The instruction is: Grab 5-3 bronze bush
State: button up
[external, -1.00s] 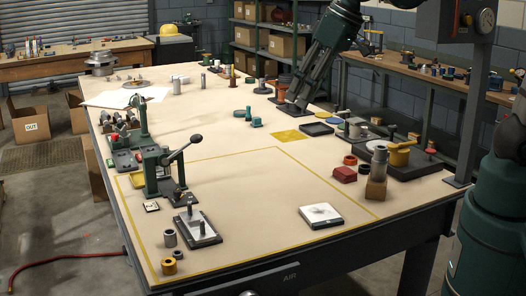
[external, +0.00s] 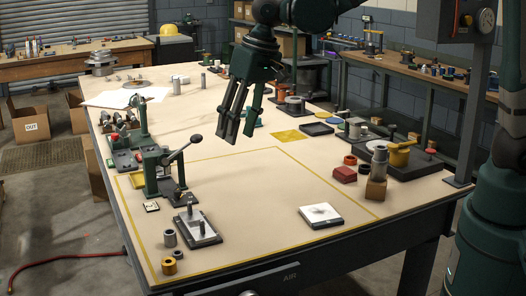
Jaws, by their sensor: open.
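A small bronze-coloured bush (external: 169,266) lies at the near left corner of the table, by the yellow line. A grey ring (external: 178,254) sits just behind it, and a taller grey sleeve (external: 170,238) stands a little farther back. Any "5-3" marking is too small to read. My gripper (external: 238,136) hangs above the middle of the table with its fingers pointing down. It is open and empty, well apart from the bush, behind it and to its right.
A plate with upright pins (external: 198,233) lies beside the sleeve. A green lever press (external: 165,172) stands behind them. A white-topped block (external: 321,216) lies at right, with a red block (external: 344,174) and a wooden block (external: 376,189) beyond. The marked area's middle is clear.

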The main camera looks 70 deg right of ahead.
jog(key=w+a+f+m+g+b, duration=0.2)
jog(key=w+a+f, duration=0.6)
jog(key=w+f, duration=0.3)
jog(key=m+g+b, duration=0.1)
send_over(168, 261)
jog(key=s, duration=0.1)
notch_tip(168, 261, down, 15)
jog(key=shift+a+f+h, duration=0.2)
jog(key=shift+a+h, duration=0.1)
jog(key=shift+a, duration=0.05)
jog(key=shift+f, duration=1.3)
jog(key=shift+w+f+b, duration=0.2)
jog(key=shift+f+b, duration=0.3)
jog(key=shift+f, duration=2.1)
jog(key=c, duration=1.2)
